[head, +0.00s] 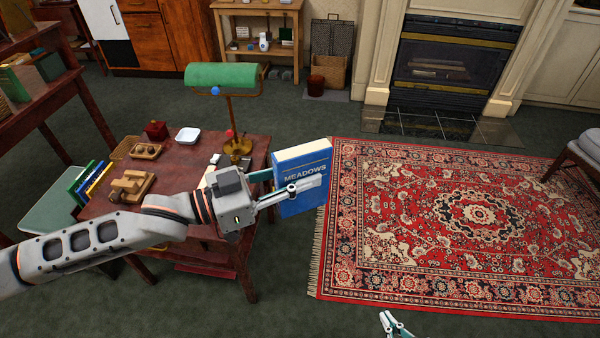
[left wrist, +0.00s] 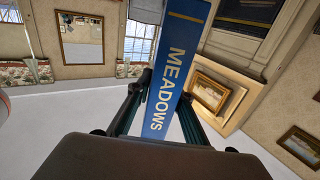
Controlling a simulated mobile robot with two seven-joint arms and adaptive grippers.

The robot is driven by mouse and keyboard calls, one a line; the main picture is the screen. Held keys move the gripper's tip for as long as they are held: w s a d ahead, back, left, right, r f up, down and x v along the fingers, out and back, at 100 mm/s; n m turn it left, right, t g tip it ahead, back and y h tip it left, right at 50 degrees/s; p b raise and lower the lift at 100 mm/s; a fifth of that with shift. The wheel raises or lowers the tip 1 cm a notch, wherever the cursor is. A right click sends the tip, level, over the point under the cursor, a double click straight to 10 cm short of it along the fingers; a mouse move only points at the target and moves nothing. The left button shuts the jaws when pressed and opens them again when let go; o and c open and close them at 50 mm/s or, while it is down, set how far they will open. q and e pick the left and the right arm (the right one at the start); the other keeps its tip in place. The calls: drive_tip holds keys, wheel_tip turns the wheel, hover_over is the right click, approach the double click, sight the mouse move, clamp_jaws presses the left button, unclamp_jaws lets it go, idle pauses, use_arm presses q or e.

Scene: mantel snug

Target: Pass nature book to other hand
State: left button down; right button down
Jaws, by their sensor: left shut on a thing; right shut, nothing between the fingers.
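The nature book (head: 303,165) is blue with a pale top edge and the word MEADOWS on its face. My left gripper (head: 293,188) is shut on the book and holds it upright in the air, to the right of the desk. In the left wrist view the book (left wrist: 178,75) stands between the two fingers (left wrist: 165,110), with its lettering facing the camera. My right gripper (head: 392,325) shows only at the bottom edge of the head view, well below and right of the book. It is shut and empty, and most of it is out of frame.
A patterned red rug (head: 460,220) covers the floor at right. Open air lies between the grippers.

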use_arm(q)
drive_tip(key=shift+w+a, duration=0.1)
drive_tip(key=shift+w, duration=0.05)
drive_tip(key=shift+m+g, duration=0.4)
